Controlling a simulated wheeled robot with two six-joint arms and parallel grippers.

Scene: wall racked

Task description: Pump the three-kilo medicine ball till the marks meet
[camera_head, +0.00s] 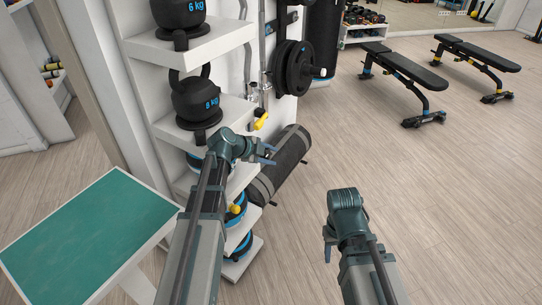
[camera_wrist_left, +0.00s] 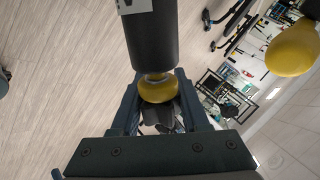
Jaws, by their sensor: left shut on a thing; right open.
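My left gripper (camera_head: 267,154) is beside the rack in the head view. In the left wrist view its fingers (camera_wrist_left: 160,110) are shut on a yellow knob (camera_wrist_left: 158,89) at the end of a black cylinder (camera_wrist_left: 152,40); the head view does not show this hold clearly. Another yellow rounded part (camera_wrist_left: 292,50) is close at the right of that view. Blue-and-black round things with yellow parts (camera_head: 236,209) sit on the lower shelves, partly behind my left arm. I cannot read a three-kilo label or any marks. My right gripper (camera_head: 328,248) is open and empty over the floor.
A white rack (camera_head: 215,45) holds kettlebells (camera_head: 196,100). Weight plates (camera_head: 292,67) hang beside it. A dark roll-shaped bag (camera_head: 290,155) is just beyond my left gripper. A green-topped table (camera_head: 85,235) stands at left. Benches (camera_head: 405,70) stand far right; the floor there is clear.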

